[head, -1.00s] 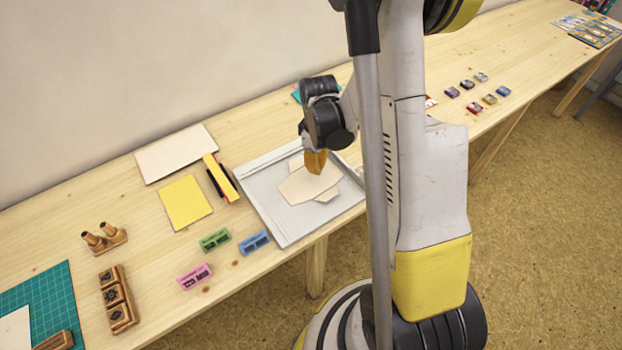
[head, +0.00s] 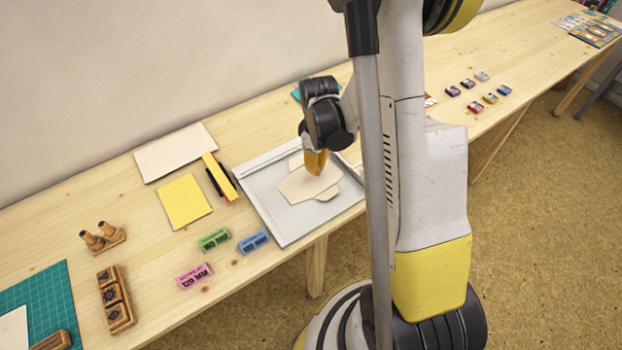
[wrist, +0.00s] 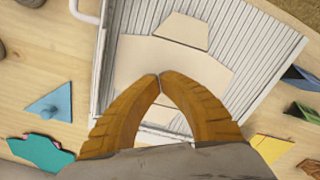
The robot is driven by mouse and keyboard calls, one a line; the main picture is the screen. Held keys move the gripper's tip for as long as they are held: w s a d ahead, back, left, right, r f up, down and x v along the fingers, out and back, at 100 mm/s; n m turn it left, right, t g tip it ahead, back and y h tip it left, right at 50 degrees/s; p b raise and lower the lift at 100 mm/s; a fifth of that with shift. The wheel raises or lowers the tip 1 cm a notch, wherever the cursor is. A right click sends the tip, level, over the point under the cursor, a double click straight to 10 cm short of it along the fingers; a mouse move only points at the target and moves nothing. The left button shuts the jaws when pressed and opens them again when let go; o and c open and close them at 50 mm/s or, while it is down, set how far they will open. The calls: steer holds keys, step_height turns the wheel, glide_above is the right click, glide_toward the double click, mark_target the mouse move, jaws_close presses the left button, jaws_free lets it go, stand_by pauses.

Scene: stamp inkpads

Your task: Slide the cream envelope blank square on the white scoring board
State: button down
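The cream envelope blank (head: 307,184) lies flat on the white scoring board (head: 275,225), with its flaps spread and its outline turned at an angle to the board's edges. In the wrist view the blank (wrist: 185,65) lies across the board's ridged surface (wrist: 232,28). My gripper (head: 315,163) is over the blank, pointing down at it. In the wrist view the orange fingertips (wrist: 160,76) meet at the blank's near part, with nothing seen between them. I cannot tell whether the tips press on the paper.
Left of the board are a yellow-and-black tool (head: 220,178), a yellow sheet (head: 184,202) and a cream sheet (head: 175,152). Green (head: 214,240), blue (head: 253,241) and pink (head: 194,276) blocks lie near the front edge. Wooden stamps (head: 116,298) stand farther left.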

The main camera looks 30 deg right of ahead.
steer(key=shift+f+b, duration=1.2)
steer(key=shift+f, duration=0.15)
steer(key=shift+w, duration=0.1)
steer(key=shift+w, duration=0.9)
steer(key=shift+w, duration=0.15)
steer(key=shift+w+a, duration=0.1)
steer(key=shift+w, duration=0.75)
steer(key=shift+w, duration=0.2)
steer(key=shift+w, duration=0.8)
steer(key=shift+w+d+b, duration=0.15)
steer(key=shift+d+b, duration=0.15)
steer(key=shift+d, duration=0.7)
